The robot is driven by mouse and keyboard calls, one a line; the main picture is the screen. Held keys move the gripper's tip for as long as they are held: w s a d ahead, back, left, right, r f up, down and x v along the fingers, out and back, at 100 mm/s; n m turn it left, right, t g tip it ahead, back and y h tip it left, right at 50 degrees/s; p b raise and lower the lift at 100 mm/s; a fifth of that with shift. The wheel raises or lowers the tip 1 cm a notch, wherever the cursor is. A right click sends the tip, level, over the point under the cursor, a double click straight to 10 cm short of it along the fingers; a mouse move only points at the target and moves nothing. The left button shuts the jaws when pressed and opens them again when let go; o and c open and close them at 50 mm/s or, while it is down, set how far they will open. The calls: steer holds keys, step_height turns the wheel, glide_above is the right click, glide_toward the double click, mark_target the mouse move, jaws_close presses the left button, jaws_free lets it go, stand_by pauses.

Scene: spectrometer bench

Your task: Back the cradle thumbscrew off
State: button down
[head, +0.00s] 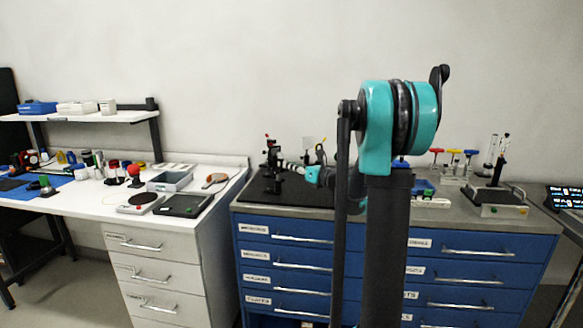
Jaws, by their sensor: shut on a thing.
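My gripper (284,164) shows small in the head view, reaching left from behind my upright arm link to a black bench instrument (271,153). Its jaws are shut on a small part at the instrument's right side, which I take to be the cradle thumbscrew. The thumbscrew itself is too small and covered to make out. The instrument stands upright on a black board (262,192) on the blue cabinet's top. My teal wrist hides part of the space just right of it.
My own arm covers the middle of the blue drawer cabinet (285,254). Red, yellow and blue T-handled tools (454,153) and a black stand on a grey base (497,195) are at right. The white bench (95,205) at left holds trays and small items.

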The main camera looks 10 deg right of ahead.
steer(key=shift+n, duration=0.3)
steer(key=n, duration=2.9)
steer(key=shift+s+f+n, duration=0.15)
steer(key=shift+f+n, duration=0.05)
steer(key=shift+n, duration=0.1)
stand_by(0.4)
steer(key=c, duration=1.5)
jaws_free()
